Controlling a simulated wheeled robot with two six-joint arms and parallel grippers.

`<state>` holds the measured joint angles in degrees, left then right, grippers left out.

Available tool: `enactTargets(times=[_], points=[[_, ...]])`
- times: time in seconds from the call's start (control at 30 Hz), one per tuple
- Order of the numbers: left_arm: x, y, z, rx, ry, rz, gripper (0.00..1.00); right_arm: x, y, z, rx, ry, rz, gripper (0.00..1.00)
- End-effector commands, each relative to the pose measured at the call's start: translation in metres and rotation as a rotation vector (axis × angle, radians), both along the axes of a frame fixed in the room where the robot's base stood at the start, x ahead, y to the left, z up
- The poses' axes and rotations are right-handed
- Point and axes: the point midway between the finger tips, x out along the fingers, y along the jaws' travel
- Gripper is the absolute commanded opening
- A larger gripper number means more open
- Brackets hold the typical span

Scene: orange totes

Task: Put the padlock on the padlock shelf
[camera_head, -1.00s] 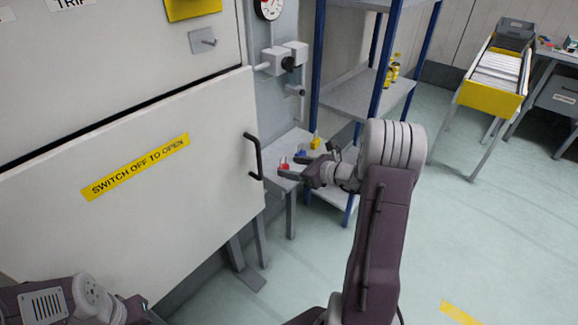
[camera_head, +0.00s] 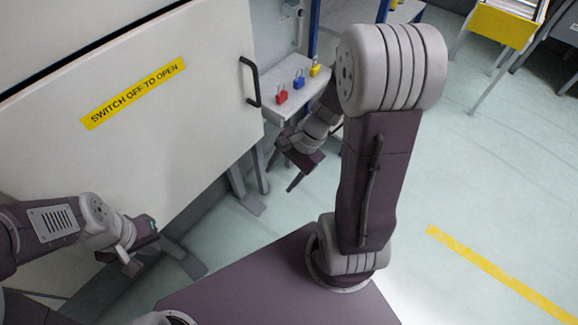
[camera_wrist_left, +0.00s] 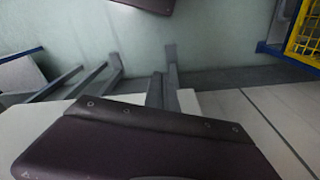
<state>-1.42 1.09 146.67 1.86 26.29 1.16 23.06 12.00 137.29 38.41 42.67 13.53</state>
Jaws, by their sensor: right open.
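A red padlock (camera_head: 282,96), a blue padlock (camera_head: 299,82) and a yellow padlock (camera_head: 315,69) stand in a row on a small grey shelf (camera_head: 286,113) beside the white cabinet. My right gripper (camera_head: 292,168) is open and empty. It is in front of and below the shelf's front edge, pointing down and left, apart from the padlocks. My left gripper (camera_head: 135,245) is low in front of the cabinet at left, with no object seen in it. Its jaw gap is unclear. The left wrist view shows no padlock.
The white cabinet door (camera_head: 150,110) has a black handle (camera_head: 251,82) close to the shelf's left side. A blue-post rack (camera_head: 314,28) stands behind the shelf. A yellow-fronted cart (camera_head: 503,26) is at the far right. The floor on the right is open.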

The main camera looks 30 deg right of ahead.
Motion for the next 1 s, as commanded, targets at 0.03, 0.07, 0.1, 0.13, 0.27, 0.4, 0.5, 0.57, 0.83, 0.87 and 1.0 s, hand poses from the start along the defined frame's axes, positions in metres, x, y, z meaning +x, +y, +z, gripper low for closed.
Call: enactTargets(times=[0.03, 0.07, 0.1, 0.13, 0.27, 0.4, 0.5, 0.57, 0.83, 0.87, 1.0], points=[[0.0, 0.0, 0.0, 0.0, 0.0, 0.0, 0.0, -0.017, 0.006, -0.005, -0.13, -0.045, 0.278, 0.59], [0.0, 0.0, 0.0, 0.0, 0.0, 0.0, 0.0, -0.023, 0.006, -0.007, -0.202, -0.078, 0.434, 0.59], [0.0, 0.0, 0.0, 0.0, 0.0, 0.0, 0.0, -0.028, 0.005, -0.008, -0.284, -0.121, 0.621, 0.59], [0.0, 0.0, 0.0, 0.0, 0.0, 0.0, 0.0, -0.029, 0.004, -0.008, -0.334, -0.154, 0.745, 0.59], [0.0, 0.0, 0.0, 0.0, 0.0, 0.0, 0.0, -0.026, 0.005, -0.006, -0.459, -0.253, 1.067, 0.59], [0.0, 0.0, 0.0, 0.0, 0.0, 0.0, 0.0, -0.025, 0.005, -0.005, -0.483, -0.273, 1.131, 0.59], [0.0, 0.0, 0.0, 0.0, 0.0, 0.0, 0.0, -0.025, 0.005, -0.005, -0.482, -0.27, 1.126, 0.59], [0.0, 0.0, 0.001, 0.0, 0.0, 0.0, 0.0, -0.025, 0.005, -0.004, -0.482, -0.27, 1.125, 0.59], [0.0, 0.0, 0.08, 0.0, 0.0, 0.0, 0.0, -0.025, 0.005, 0.074, -0.48, -0.269, 1.122, 0.59], [0.0, 0.0, 0.093, 0.0, 0.0, 0.0, 0.0, -0.025, 0.005, 0.088, -0.48, -0.269, 1.121, 0.59], [0.001, 0.0, 0.137, 0.0, -0.001, 0.0, 0.0, -0.024, 0.005, 0.131, -0.48, -0.269, 1.121, 0.59]])
